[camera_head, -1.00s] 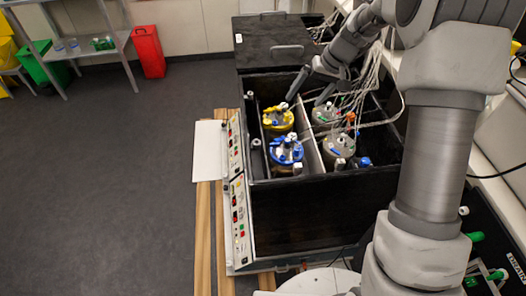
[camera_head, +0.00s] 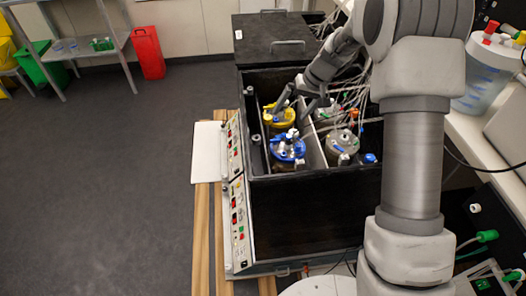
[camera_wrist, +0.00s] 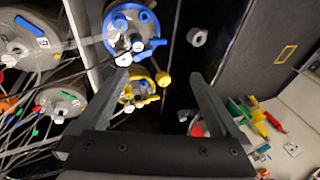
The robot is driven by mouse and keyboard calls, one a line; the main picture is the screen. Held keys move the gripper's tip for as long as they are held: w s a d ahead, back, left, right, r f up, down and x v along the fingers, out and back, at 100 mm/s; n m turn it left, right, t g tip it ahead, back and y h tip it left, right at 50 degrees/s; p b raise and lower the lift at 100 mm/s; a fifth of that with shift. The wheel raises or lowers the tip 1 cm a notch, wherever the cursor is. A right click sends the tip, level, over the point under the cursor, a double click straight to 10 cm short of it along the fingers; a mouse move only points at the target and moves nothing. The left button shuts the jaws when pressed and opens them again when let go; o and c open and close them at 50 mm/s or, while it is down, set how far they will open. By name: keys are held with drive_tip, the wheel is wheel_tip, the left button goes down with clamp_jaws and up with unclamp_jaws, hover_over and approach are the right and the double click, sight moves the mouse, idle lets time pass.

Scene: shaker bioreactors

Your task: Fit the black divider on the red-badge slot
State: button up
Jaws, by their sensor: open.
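My gripper (camera_head: 292,110) is open and empty above the left column of vessels in the black shaker box (camera_head: 315,182). In the wrist view its two fingers (camera_wrist: 155,78) are spread, with the yellow-lidded vessel (camera_wrist: 138,92) and the blue-lidded vessel (camera_wrist: 132,30) showing beyond and between them. A small red patch (camera_wrist: 197,129) shows by the right finger; I cannot tell whether it is a badge. I cannot pick out a separate black divider against the dark box interior. A pale upright panel (camera_head: 314,155) stands between the two vessel columns.
Two grey-lidded vessels (camera_head: 342,141) with tubes and cables stand right of the pale panel. A control panel (camera_head: 238,205) runs along the box's left side. The front compartment (camera_head: 300,215) looks dark and empty. Open floor (camera_head: 110,190) lies to the left.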

drive_tip(key=shift+r, duration=0.1)
idle(0.4)
drive_tip(key=s+d+r+p, duration=0.2)
drive_tip(key=s+r+p, duration=0.1)
drive_tip(key=r, duration=0.6)
drive_tip(key=s+d+r+p, duration=0.3)
drive_tip(key=s+r, duration=0.1)
drive_tip(key=r, duration=0.4)
drive_tip(key=s+d+r+t+h, duration=0.1)
drive_tip(key=s+r, duration=0.2)
drive_tip(key=s, duration=0.6)
drive_tip(key=s+d+r+m+t+h+p, duration=0.1)
drive_tip(key=s+d+r+h, duration=0.1)
drive_tip(key=s, duration=0.7)
drive_tip(key=s+d+r+t+h+p, duration=0.1)
drive_tip(key=s+d+r+t, duration=0.1)
drive_tip(key=s+r, duration=0.3)
drive_tip(key=shift+s+d+m, duration=0.25)
drive_tip(key=shift+s+m, duration=0.15)
drive_tip(key=shift+s, duration=1.5)
drive_tip(key=shift+r, duration=0.1)
